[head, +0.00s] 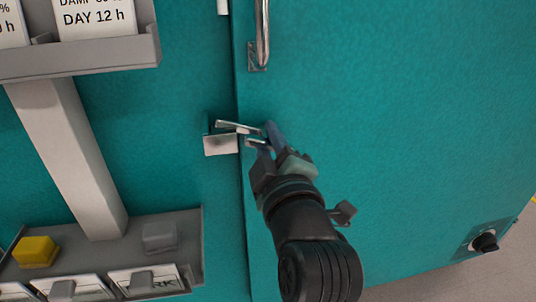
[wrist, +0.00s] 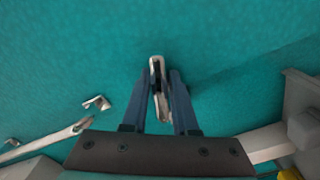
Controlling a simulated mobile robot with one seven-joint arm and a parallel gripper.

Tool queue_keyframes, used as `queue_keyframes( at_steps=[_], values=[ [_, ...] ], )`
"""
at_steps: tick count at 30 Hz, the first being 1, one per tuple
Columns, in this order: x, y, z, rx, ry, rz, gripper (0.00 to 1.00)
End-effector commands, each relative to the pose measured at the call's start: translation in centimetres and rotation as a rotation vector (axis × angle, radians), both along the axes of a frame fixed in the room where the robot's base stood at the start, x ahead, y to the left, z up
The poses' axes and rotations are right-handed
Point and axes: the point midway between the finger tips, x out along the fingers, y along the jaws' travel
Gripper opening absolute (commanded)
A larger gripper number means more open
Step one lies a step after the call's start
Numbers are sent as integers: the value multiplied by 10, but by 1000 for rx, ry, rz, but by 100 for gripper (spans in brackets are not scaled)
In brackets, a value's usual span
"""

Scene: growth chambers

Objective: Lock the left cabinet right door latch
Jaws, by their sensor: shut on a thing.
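The teal cabinet door (head: 390,130) fills the right of the head view; its left edge runs along a near-vertical seam. A metal latch (head: 220,145) sits at that seam, with a pale plate on the left panel and a thin silver lever reaching right across the seam. My gripper (head: 263,137) is at the lever's right end, its blue fingers close around it. In the wrist view the silver latch lever (wrist: 157,72) stands between the two fingers of my gripper (wrist: 160,82). The fingers hide part of the lever, and its exact seating is unclear.
A silver door handle (head: 262,35) stands above the latch; it also shows at lower left in the wrist view (wrist: 50,140). A grey card holder (head: 90,62) and a lower tray (head: 195,220) with a yellow block (head: 35,252) stand left. A black knob (head: 485,242) sits lower right.

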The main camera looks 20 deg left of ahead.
Motion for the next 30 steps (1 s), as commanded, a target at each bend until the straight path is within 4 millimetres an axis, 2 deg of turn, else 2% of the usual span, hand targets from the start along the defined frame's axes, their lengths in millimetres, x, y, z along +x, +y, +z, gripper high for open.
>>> queue_keyframes(
  at_steps=[13,30],
  values=[
    [0,-1,-1,-244,-165,-1,0],
    [0,0,0,-306,-205,1,0]
  ],
)
